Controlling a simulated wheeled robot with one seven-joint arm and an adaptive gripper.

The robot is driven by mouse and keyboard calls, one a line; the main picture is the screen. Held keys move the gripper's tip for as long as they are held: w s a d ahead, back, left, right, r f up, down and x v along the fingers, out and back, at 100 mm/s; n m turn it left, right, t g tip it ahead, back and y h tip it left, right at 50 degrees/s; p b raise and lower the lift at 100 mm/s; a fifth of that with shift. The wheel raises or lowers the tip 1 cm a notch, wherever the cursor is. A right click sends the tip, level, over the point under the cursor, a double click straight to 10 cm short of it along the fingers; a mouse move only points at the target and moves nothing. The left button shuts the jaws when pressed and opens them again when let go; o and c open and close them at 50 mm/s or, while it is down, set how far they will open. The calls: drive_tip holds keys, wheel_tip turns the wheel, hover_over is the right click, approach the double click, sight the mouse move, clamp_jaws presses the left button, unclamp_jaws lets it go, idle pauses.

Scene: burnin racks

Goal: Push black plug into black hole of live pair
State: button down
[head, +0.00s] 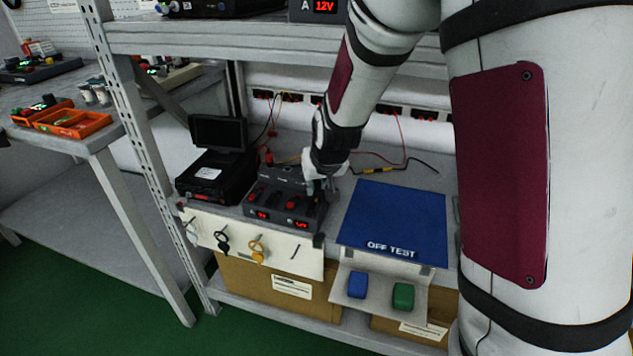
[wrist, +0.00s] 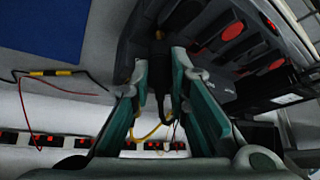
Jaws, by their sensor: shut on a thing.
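My gripper (head: 318,187) is at the right end of a dark bench unit (head: 262,199) on the rack shelf. In the wrist view, the teal-padded fingers of my gripper (wrist: 159,62) are shut on the black plug (wrist: 157,78). The plug points at the unit's face (wrist: 135,30), and its front end is at or very close to a dark socket there. I cannot tell whether it is inside the hole. Red parts (wrist: 231,31) show on the unit beside it. In the head view my gripper hides the plug and the black hole.
A blue "OFF TEST" mat (head: 390,220) lies to the right, with a blue block (head: 357,285) and a green block (head: 403,295) below it. A black case with a screen (head: 218,132) stands left. Loose red, yellow and black leads (head: 400,160) lie behind. The upper shelf beam (head: 230,40) is overhead.

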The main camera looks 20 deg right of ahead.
drive_tip(key=shift+f+b, duration=0.8)
drive_tip(key=shift+f, duration=0.2)
idle(1.0)
drive_tip(key=c, duration=1.5)
unclamp_jaws()
drive_tip(key=shift+o, duration=0.2)
drive_tip(key=o, duration=0.4)
drive_tip(key=shift+r, duration=0.1)
drive_tip(key=shift+w, duration=0.1)
drive_tip(key=shift+r+p, duration=2.2)
drive_tip(key=shift+r, duration=0.55)
